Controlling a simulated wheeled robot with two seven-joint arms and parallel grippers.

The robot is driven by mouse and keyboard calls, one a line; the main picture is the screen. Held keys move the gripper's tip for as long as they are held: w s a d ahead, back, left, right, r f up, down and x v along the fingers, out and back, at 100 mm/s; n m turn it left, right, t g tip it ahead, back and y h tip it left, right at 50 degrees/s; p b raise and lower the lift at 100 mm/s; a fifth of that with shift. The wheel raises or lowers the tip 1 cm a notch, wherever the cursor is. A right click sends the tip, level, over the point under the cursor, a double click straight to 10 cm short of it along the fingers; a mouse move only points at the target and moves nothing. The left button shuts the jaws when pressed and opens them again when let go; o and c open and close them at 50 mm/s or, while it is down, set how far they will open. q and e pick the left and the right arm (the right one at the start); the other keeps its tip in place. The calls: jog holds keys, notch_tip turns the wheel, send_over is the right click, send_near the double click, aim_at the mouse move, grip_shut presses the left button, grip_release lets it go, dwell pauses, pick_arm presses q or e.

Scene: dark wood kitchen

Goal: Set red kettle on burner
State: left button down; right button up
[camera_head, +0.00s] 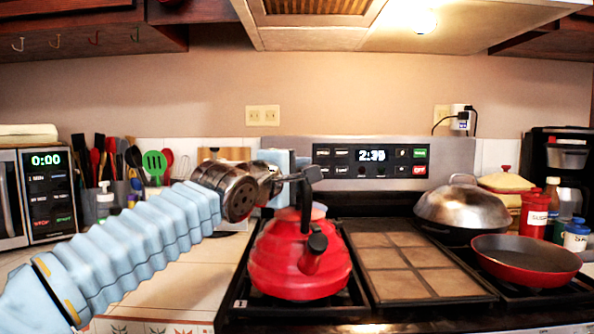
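The red kettle (299,264), with ridged sides, a black handle and a dark spout facing me, is upright over the front left burner grate (246,303) of the stove. Its base appears to rest on the grate, but the contact is partly hidden. My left arm reaches in from the left, and my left gripper (296,180) is at the top of the kettle's handle. The fingers overlap the handle, and I cannot tell whether they are closed on it. My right gripper is not in view.
A flat tiled griddle (406,263) covers the stove's middle. A red pan (526,262) and a domed-lid wok (462,209) stand on the right. A microwave (38,192) and utensils (117,165) are at left. Tiled counter (178,285) beside the stove is clear.

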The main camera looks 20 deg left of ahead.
pick_arm(q)
jog(key=shift+w+d+r, duration=0.1)
jog(key=shift+w+r, duration=0.2)
jog(key=shift+w+d+f, duration=0.1)
jog(key=shift+f, duration=0.2)
jog(key=shift+s+a, duration=0.2)
jog(key=shift+d, duration=0.1)
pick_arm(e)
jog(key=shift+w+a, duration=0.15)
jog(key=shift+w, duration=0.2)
pick_arm(q)
jog(key=shift+f+b, duration=0.15)
jog(key=shift+b, duration=0.25)
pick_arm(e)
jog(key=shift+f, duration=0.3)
pick_arm(q)
jog(key=c, duration=0.8)
grip_release()
jog(key=shift+w+f, duration=0.1)
jog(key=shift+f, duration=0.05)
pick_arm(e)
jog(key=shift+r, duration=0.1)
